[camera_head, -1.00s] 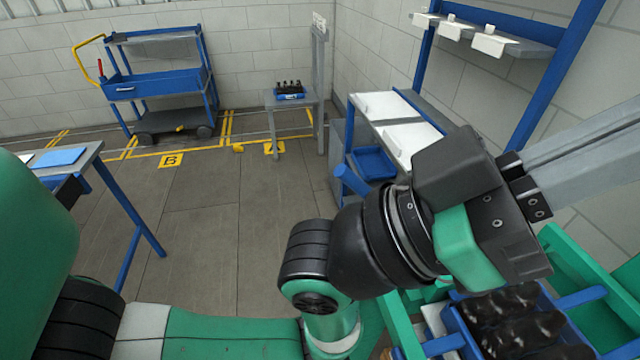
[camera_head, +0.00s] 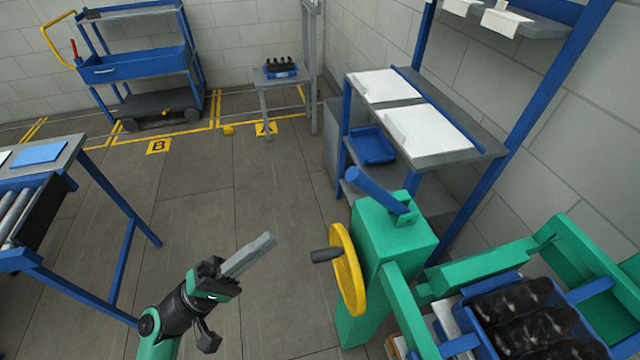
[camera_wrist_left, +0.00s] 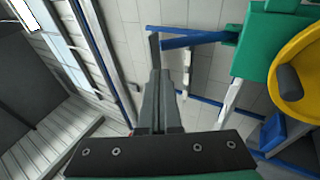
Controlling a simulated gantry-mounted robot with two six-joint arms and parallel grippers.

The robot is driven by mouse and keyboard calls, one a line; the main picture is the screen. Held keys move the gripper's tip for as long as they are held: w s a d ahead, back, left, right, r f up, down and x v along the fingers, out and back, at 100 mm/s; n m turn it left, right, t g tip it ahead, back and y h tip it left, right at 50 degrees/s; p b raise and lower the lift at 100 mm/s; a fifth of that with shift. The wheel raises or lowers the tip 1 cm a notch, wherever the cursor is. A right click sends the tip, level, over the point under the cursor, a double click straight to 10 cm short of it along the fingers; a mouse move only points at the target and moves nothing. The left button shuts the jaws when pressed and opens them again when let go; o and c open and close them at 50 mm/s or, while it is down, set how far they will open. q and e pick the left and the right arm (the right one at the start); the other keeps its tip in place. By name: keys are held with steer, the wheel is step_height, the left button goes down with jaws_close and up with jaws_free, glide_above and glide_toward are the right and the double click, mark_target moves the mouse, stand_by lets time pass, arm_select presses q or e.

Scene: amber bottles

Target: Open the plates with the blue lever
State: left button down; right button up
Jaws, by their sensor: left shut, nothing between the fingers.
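The blue lever (camera_head: 374,189) is a bar on top of a green press (camera_head: 400,235) with a yellow handwheel (camera_head: 347,268). It slopes up to the left. The lever also shows in the left wrist view (camera_wrist_left: 195,39), beyond the fingers. My left gripper (camera_head: 262,246) is shut and empty, left of the handwheel and apart from the lever. Its fingers also show in the left wrist view (camera_wrist_left: 158,75). Green plates or frame parts (camera_head: 500,262) stand at the right around a blue crate (camera_head: 462,345) of dark bottles (camera_head: 520,310). My right gripper is out of view.
A grey workbench (camera_head: 440,150) with white sheets stands behind the press. A blue-legged roller table (camera_head: 100,205) is at the left. A blue trolley (camera_head: 135,65) and a small stool (camera_head: 282,78) stand at the back.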

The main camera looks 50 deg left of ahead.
arm_select(q)
steer(key=shift+w+r, duration=0.1)
steer(key=p+x, duration=0.4)
steer(key=x, duration=1)
